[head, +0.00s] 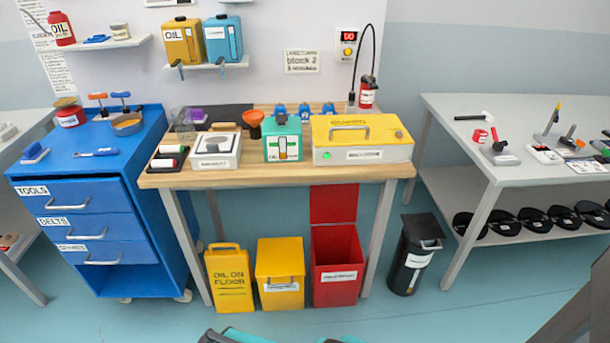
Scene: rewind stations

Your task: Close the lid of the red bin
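The red bin (337,290) stands on the floor under the right part of the wooden workbench, with a white label on its front. Its lid (333,204) is open, standing upright at the back of the bin and reaching up toward the tabletop. The dark inside of the bin shows. My gripper is not recognisable in the head view; only dark and teal parts, probably of my own body, show at the bottom edge. Nothing is seen touching the lid.
A yellow bin (280,290) and a yellow floor sign (229,285) stand left of the red bin. A black bin (413,256) stands to the right beyond the table leg. The workbench (290,178) overhangs the lid. Floor in front is clear.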

